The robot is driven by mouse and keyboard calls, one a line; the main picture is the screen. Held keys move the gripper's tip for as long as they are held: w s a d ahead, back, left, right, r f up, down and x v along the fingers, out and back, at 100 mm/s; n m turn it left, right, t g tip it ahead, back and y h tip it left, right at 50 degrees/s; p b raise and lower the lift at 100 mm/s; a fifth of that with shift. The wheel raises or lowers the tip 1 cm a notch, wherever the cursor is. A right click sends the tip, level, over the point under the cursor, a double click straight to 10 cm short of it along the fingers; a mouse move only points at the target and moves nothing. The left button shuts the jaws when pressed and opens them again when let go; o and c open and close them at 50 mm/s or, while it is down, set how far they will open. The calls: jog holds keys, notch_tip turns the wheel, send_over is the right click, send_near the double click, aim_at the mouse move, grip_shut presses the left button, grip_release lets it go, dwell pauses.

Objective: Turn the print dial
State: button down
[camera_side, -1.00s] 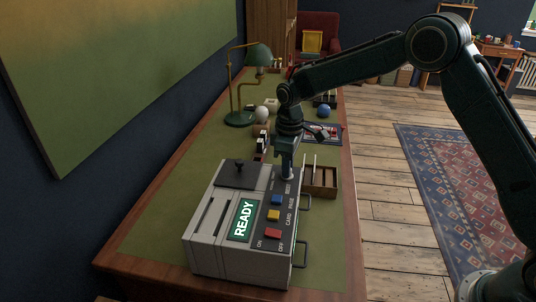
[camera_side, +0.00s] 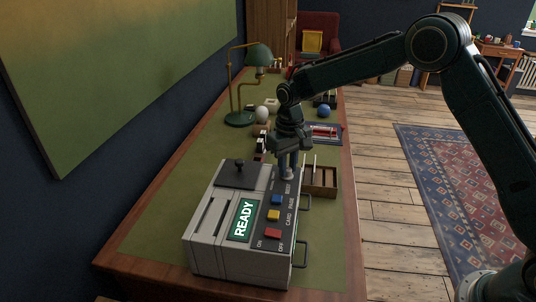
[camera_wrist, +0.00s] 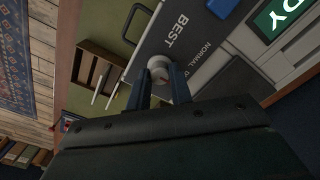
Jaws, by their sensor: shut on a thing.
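The print dial is a small pale round knob (camera_wrist: 159,66) on the dark control panel of a grey machine (camera_side: 204,262). My gripper (camera_side: 288,170) points down over the panel's far end. It is shut on the dial, with one dark finger on each side in the wrist view (camera_wrist: 161,84). In the side view the dial (camera_side: 288,177) is mostly hidden by the fingers. Which label the red mark points to is hard to tell.
The machine's green screen (camera_side: 243,220) reads READY. Blue, yellow and red buttons (camera_side: 273,215) line the panel, and handles (camera_side: 303,252) stick out on its right side. A wooden tray (camera_side: 325,181) stands close by the gripper. A green lamp (camera_side: 257,56) stands farther back.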

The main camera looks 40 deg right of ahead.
aim_at(288, 168)
jog(key=shift+r, duration=0.1)
dwell(0.3)
jog(key=c, duration=1.3)
grip_release()
jog(key=shift+o, duration=0.2)
notch_tip(288, 168, up, 14)
